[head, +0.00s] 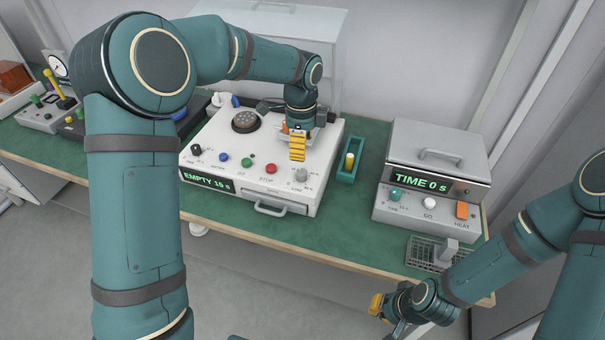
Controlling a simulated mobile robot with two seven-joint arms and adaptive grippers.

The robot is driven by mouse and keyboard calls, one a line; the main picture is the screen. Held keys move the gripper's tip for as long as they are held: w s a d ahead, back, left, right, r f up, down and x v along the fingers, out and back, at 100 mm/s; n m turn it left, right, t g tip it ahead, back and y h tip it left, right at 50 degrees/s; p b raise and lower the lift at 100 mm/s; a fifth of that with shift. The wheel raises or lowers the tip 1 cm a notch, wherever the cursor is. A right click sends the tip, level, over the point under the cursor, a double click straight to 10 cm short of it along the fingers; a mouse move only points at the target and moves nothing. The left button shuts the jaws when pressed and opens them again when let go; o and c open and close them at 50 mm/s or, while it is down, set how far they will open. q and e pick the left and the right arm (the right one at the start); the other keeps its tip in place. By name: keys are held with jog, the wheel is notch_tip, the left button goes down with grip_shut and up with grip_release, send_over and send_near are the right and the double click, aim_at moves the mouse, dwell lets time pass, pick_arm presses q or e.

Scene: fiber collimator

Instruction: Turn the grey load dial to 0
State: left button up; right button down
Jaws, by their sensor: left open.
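The grey load dial (301,175) sits at the front right of the white machine (220,152), with small markings around it that are too small to read. My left gripper (297,157) reaches over the machine from behind, its yellow fingers pointing down just above and behind the dial. It is open with nothing seen in it, and it appears apart from the dial. My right gripper (378,307) hangs low in front of the table's edge, away from the machine; its finger gap is not clear.
The machine also carries a red stop knob (270,169), a green knob (246,162), a blue knob (223,157) and a black knob (196,149). A green holder (339,173) and a grey heater box (424,208) stand to the right. A wire basket (424,253) sits near the edge.

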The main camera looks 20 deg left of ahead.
aim_at(301, 172)
pick_arm(q)
notch_tip(301, 172, down, 10)
jog(key=shift+f+b, duration=0.1)
jog(key=shift+b, duration=0.9)
grip_shut()
